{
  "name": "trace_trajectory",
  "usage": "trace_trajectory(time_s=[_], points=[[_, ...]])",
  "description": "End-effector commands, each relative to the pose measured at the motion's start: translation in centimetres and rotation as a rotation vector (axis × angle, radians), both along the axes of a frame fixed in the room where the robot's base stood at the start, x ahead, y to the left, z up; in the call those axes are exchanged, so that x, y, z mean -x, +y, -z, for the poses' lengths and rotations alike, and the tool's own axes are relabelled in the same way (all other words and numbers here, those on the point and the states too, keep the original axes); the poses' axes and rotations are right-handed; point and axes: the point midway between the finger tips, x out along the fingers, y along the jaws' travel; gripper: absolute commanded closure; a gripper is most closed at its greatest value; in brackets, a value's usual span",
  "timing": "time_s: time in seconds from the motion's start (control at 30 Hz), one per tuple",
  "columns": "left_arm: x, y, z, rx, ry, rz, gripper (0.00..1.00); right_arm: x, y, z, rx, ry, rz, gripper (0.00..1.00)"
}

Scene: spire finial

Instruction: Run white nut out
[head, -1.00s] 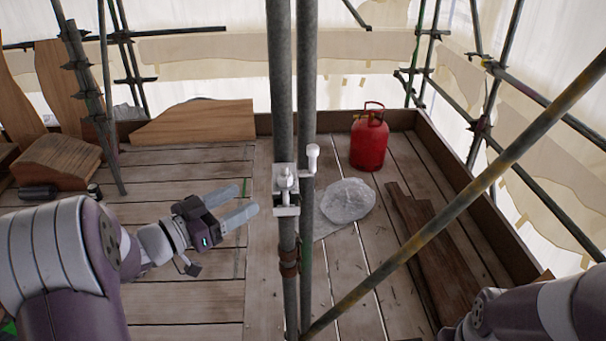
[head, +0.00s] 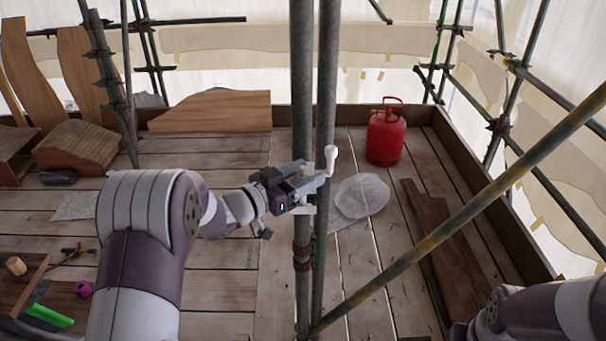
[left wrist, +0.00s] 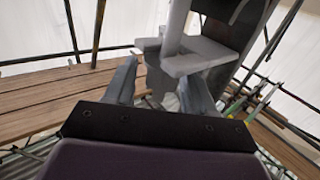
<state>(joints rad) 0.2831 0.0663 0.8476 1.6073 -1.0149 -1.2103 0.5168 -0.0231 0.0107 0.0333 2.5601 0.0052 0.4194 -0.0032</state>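A white clamp (head: 308,209) sits on the pair of upright grey poles, with a white crank-like handle (head: 331,160) on its right side. My left gripper (head: 314,180) is at the clamp, its fingers reaching across the front of the left pole. In the left wrist view, the two fingers (left wrist: 158,88) stand apart, with the clamp's pale plate and post (left wrist: 185,55) just beyond and between them. The white nut is mostly hidden by the fingers; I cannot tell whether they touch it. My right arm shows at the lower right, its gripper out of frame.
A slanting scaffold pole (head: 470,205) crosses the right side. A red gas bottle (head: 385,138) and a crumpled clear sheet (head: 362,196) are behind the poles. Timber pieces (head: 75,145) and a low bench (head: 20,290) with small items lie left.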

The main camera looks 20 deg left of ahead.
Motion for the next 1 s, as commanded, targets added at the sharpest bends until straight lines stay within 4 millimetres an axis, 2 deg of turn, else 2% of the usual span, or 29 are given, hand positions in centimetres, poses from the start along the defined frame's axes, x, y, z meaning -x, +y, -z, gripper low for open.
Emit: trace_trajectory(time_s=[0.03,0.1,0.13,1.0], points=[[0.00,0.01,0.00,0.000,0.000,0.000,0.64,0.00,0.00,0.00,0.000,0.000,0.000,0.57],[0.01,0.02,0.00,0.000,0.000,0.000,0.87,0.00,0.00,0.00,0.000,0.000,0.000,0.57],[0.01,0.02,0.00,0.000,0.000,0.000,0.92,0.00,0.00,0.00,0.000,0.000,0.000,0.57],[0.07,-0.01,0.21,-0.001,0.001,-0.058,0.93,-0.01,0.00,0.81,0.000,0.000,0.000,0.57]])
